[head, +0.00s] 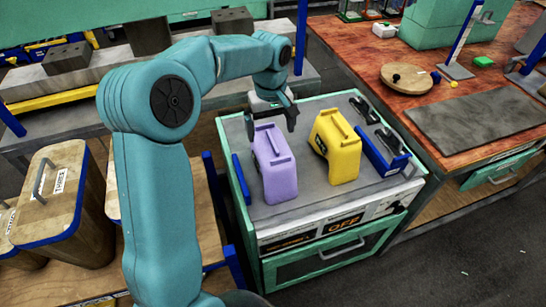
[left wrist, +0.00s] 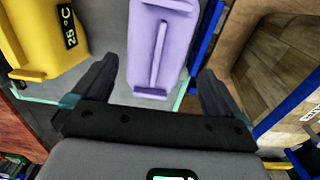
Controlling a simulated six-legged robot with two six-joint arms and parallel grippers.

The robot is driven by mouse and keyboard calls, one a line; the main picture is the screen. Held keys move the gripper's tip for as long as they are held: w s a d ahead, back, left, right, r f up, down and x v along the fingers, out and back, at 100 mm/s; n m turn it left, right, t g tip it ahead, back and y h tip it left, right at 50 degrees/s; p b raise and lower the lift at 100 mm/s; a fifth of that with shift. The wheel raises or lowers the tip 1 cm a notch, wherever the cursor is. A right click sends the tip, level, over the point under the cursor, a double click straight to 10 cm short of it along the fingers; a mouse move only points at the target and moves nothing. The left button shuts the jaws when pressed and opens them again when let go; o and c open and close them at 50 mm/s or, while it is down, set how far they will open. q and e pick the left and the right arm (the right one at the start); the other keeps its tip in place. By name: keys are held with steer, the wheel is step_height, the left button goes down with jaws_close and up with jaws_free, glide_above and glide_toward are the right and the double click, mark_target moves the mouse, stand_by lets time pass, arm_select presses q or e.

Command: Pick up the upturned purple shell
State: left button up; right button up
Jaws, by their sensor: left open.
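The purple shell (head: 274,165) lies on the grey top of a teal-edged cabinet, its ridged side facing up. It also shows in the left wrist view (left wrist: 174,50), with a raised bar along its middle. My left gripper (head: 272,122) is open above the shell's far end. In the left wrist view the two fingers (left wrist: 155,85) stand either side of the shell's near end, with nothing between them touching it that I can make out. My right gripper is in neither view.
A yellow shell (head: 336,146) stands just right of the purple one. A blue holder with black handles (head: 382,150) is at the cabinet's right edge. Wooden bins (head: 62,205) stand at the left. A wooden workbench (head: 440,120) lies to the right.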

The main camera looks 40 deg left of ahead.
mark_target(273, 141)
arm_select(q)
steer(key=f, duration=0.5)
steer(key=shift+w+d+f, duration=0.1)
steer(key=shift+d, duration=0.15)
steer(key=c, duration=1.3)
